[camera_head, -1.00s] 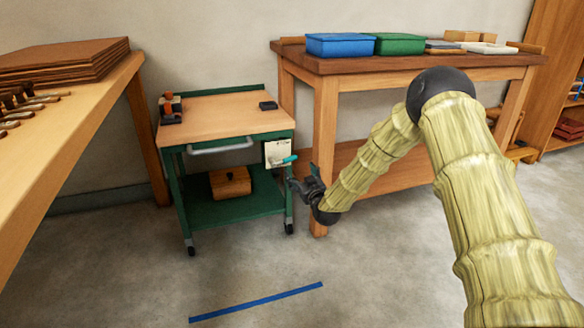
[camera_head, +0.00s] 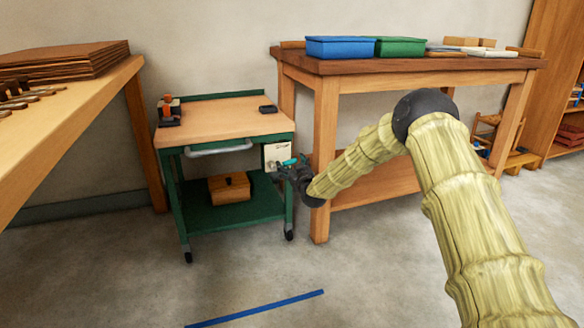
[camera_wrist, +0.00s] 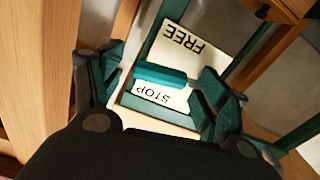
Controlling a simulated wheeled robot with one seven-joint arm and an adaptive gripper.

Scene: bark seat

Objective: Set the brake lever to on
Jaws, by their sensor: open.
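The brake lever (camera_wrist: 160,75) is a teal bar on a white plate (camera_wrist: 190,48) marked FREE and STOP. In the wrist view it lies across the plate just beside the word STOP, between my open fingers. In the head view the lever (camera_head: 290,162) shows at the front right corner of the green cart (camera_head: 235,213). My gripper (camera_wrist: 165,88) is open around the lever, with a finger on either side; I cannot tell whether they touch it. In the head view my gripper (camera_head: 286,170) partly covers the plate.
A wooden box (camera_head: 229,188) sits on the cart's lower shelf. Another table (camera_head: 80,100) is at the left. The floor in front, with a blue tape line (camera_head: 260,307), is clear.

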